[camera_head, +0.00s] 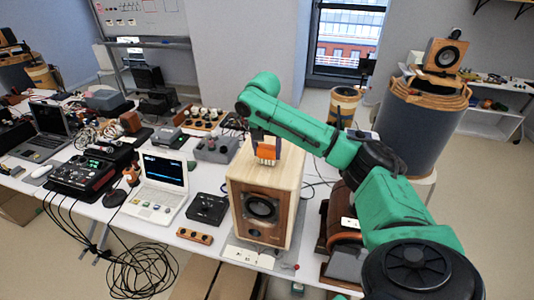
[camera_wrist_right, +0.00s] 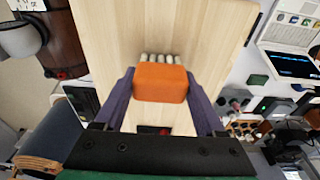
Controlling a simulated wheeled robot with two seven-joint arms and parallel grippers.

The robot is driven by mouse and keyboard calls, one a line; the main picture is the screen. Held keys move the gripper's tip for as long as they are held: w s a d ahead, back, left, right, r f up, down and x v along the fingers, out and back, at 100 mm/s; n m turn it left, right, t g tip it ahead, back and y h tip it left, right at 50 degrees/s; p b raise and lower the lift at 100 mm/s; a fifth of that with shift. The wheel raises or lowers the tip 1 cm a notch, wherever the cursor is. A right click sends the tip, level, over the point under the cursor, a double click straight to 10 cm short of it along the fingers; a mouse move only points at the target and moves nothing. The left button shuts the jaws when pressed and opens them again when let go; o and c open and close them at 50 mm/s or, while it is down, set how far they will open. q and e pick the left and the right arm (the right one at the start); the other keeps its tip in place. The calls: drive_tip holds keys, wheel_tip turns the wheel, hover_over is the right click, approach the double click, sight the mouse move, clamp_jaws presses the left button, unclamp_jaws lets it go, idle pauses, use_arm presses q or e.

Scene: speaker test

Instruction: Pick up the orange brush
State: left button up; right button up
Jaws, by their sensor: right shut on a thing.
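The orange brush (camera_head: 267,152) is at the top of the wooden speaker (camera_head: 240,208) in the head view. In the right wrist view the brush (camera_wrist_right: 160,84) shows as an orange block with a row of pale bristle tufts at its far edge. My right gripper (camera_wrist_right: 159,76) is shut on it, with one purple finger on each side. Behind it is the speaker's pale wooden top (camera_wrist_right: 205,30). I cannot tell whether the brush touches that top. My left gripper is not in view.
The table (camera_head: 135,215) is crowded. A white laptop (camera_head: 162,187), a black box (camera_head: 207,209) and grey devices stand left of the speaker. A brown rounded case (camera_head: 342,222) is close on its right. A dark drum (camera_head: 415,120) stands behind my right arm.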

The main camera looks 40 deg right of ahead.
sight(267, 145)
drive_tip(key=shift+r, duration=0.45)
wheel_tip(267, 145, up, 4)
drive_tip(key=shift+a+f+b, duration=0.1)
drive_tip(key=shift+b, duration=0.7)
wheel_tip(267, 145, up, 4)
drive_tip(key=shift+r+p, duration=0.2)
drive_tip(key=shift+p, duration=0.75)
wheel_tip(267, 145, up, 10)
drive_tip(key=shift+r, duration=0.25)
